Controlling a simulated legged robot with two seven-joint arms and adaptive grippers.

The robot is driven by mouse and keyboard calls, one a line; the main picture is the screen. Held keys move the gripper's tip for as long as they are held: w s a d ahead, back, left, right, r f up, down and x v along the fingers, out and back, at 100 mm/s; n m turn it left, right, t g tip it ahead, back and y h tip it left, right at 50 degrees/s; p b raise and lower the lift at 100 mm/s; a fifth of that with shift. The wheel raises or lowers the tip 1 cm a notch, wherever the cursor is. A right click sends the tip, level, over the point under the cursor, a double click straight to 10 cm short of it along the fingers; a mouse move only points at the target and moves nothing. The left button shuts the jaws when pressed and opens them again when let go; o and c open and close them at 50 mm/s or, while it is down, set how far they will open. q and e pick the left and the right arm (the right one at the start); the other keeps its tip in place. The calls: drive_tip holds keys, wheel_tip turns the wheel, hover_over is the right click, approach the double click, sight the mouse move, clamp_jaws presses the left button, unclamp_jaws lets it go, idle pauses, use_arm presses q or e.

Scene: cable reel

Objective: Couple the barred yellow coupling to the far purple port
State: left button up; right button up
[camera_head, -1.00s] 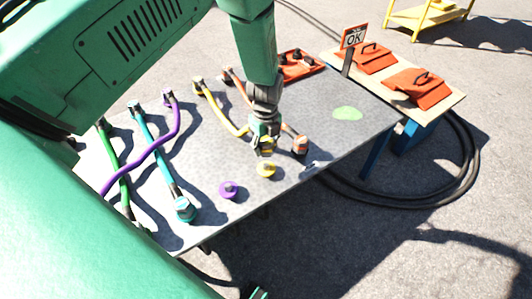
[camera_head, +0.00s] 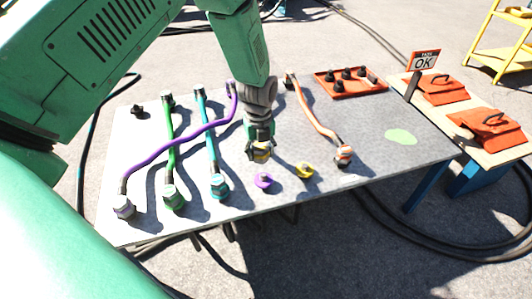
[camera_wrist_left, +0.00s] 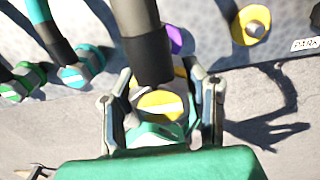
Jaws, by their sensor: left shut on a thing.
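My left gripper (camera_head: 260,152) is shut on the yellow coupling (camera_wrist_left: 160,105), whose yellow face carries a pale bar in the left wrist view. The coupling is between the fingers with a black hose end (camera_wrist_left: 150,60) rising from it. In the head view the gripper is above the panel, just behind a purple port (camera_head: 263,181). That port also shows, partly covered by the hose, in the left wrist view (camera_wrist_left: 176,39). A yellow port (camera_head: 304,172) stands to its right and is empty. The yellow hose is mostly hidden behind my arm. My right gripper is not in view.
Purple (camera_head: 160,150), green (camera_head: 172,150) and teal (camera_head: 211,140) hoses lie left of the gripper; an orange hose (camera_head: 312,118) lies right. A red tray (camera_head: 350,82) with black caps is at the back. The right part of the panel is mostly clear.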

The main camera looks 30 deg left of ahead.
sight(265, 175)
use_arm(q)
drive_tip(key=shift+a+f+b, duration=0.15)
drive_tip(key=shift+f+b, duration=0.25)
drive_tip(key=shift+f, duration=0.15)
drive_tip(key=shift+a+f+b, duration=0.15)
drive_tip(key=shift+f+b, duration=0.2)
drive_tip(key=shift+f, duration=0.15)
drive_tip(key=f+b, duration=0.1)
drive_tip(key=d+f+b, duration=0.1)
drive_tip(key=b, duration=0.1)
drive_tip(key=d+f+b, duration=0.1)
drive_tip(key=f+b, duration=0.1)
drive_tip(key=shift+d, duration=0.25)
drive_tip(key=shift+a+f, duration=0.65)
drive_tip(key=shift+f, duration=0.15)
drive_tip(key=shift+a+f, duration=0.35)
drive_tip(key=shift+d+r, duration=0.25)
drive_tip(key=shift+d, duration=0.7)
drive_tip(key=shift+a+f+p, duration=0.2)
drive_tip(key=shift+a+p, duration=0.1)
drive_tip(key=shift+a, duration=0.15)
drive_tip(key=shift+d+r+p, duration=0.2)
drive_tip(key=shift+d+p, duration=0.15)
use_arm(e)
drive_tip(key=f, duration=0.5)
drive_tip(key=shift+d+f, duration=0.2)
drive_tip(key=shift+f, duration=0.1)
